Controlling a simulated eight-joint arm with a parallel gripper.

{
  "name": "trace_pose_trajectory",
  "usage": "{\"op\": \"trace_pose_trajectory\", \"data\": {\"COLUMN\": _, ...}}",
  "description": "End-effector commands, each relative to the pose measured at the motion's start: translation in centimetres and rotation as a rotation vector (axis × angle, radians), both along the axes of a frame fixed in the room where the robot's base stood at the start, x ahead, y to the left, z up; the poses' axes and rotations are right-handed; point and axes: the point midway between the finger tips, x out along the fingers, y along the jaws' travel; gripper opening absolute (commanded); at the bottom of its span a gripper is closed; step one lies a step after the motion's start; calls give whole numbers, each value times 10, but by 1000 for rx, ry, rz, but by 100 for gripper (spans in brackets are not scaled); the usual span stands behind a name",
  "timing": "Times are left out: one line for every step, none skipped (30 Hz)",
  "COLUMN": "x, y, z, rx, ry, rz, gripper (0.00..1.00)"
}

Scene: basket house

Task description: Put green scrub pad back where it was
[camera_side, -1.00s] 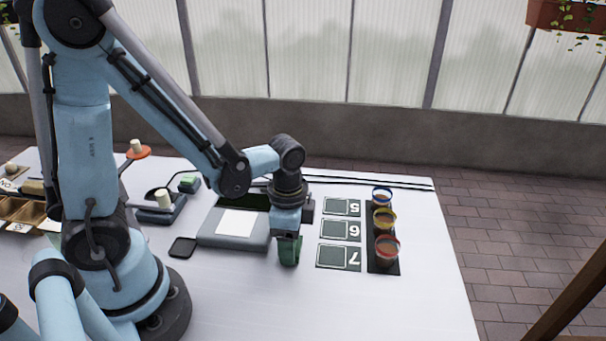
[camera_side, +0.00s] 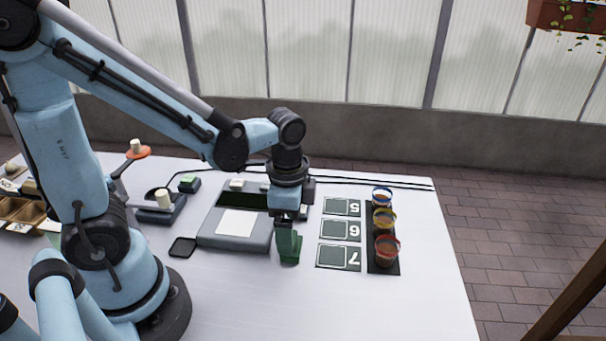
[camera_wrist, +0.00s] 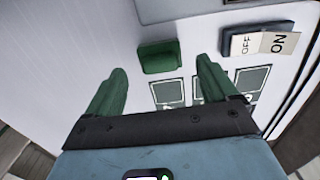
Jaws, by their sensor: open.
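The green scrub pad (camera_wrist: 160,57) lies on the white table, beside the number cards (camera_wrist: 198,92). In the side view the pad (camera_side: 290,261) shows at the foot of my gripper, partly hidden by the fingers. My gripper (camera_side: 287,240) points down just above the pad, in front of the right part of the grey device. In the wrist view my gripper (camera_wrist: 161,66) has its two green fingers spread apart, with the pad beyond and between the tips, and nothing held. A gap between pad and fingertips is hard to judge in the side view.
The grey device (camera_side: 233,244) with a white sheet stands left of my gripper. A dark square mat (camera_side: 183,247) lies further left. Several cups (camera_side: 386,247) stand on a dark strip right of the cards. An ON/OFF switch (camera_wrist: 258,42) is nearby. The front table is clear.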

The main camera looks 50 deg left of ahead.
Motion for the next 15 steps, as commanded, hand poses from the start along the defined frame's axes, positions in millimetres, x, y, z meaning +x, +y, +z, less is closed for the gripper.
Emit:
{"op": "trace_pose_trajectory", "data": {"x": 0, "y": 0, "z": 7, "rx": 0, "ry": 0, "rz": 0, "gripper": 86}}
{"op": "trace_pose_trajectory", "data": {"x": -1, "y": 0, "z": 11, "rx": 0, "ry": 0, "rz": 0, "gripper": 86}}
{"op": "trace_pose_trajectory", "data": {"x": -1, "y": 0, "z": 16, "rx": 0, "ry": 0, "rz": 0, "gripper": 86}}
{"op": "trace_pose_trajectory", "data": {"x": -1, "y": 0, "z": 20, "rx": 0, "ry": 0, "rz": 0, "gripper": 86}}
{"op": "trace_pose_trajectory", "data": {"x": -1, "y": 0, "z": 23, "rx": 0, "ry": 0, "rz": 0, "gripper": 86}}
{"op": "trace_pose_trajectory", "data": {"x": -1, "y": 0, "z": 29, "rx": 0, "ry": 0, "rz": 0, "gripper": 86}}
{"op": "trace_pose_trajectory", "data": {"x": 0, "y": 0, "z": 33, "rx": 0, "ry": 0, "rz": 0, "gripper": 86}}
{"op": "trace_pose_trajectory", "data": {"x": 0, "y": 0, "z": 37, "rx": 0, "ry": 0, "rz": 0, "gripper": 86}}
{"op": "trace_pose_trajectory", "data": {"x": -1, "y": 0, "z": 42, "rx": 0, "ry": 0, "rz": 0, "gripper": 86}}
{"op": "trace_pose_trajectory", "data": {"x": -1, "y": 0, "z": 46, "rx": 0, "ry": 0, "rz": 0, "gripper": 86}}
{"op": "trace_pose_trajectory", "data": {"x": -1, "y": 0, "z": 49, "rx": 0, "ry": 0, "rz": 0, "gripper": 86}}
{"op": "trace_pose_trajectory", "data": {"x": -1, "y": 0, "z": 54, "rx": 0, "ry": 0, "rz": 0, "gripper": 86}}
{"op": "trace_pose_trajectory", "data": {"x": 0, "y": 0, "z": 57, "rx": 0, "ry": 0, "rz": 0, "gripper": 86}}
{"op": "trace_pose_trajectory", "data": {"x": 0, "y": 0, "z": 60, "rx": 0, "ry": 0, "rz": 0, "gripper": 86}}
{"op": "trace_pose_trajectory", "data": {"x": 0, "y": 0, "z": 64, "rx": 0, "ry": 0, "rz": 0, "gripper": 86}}
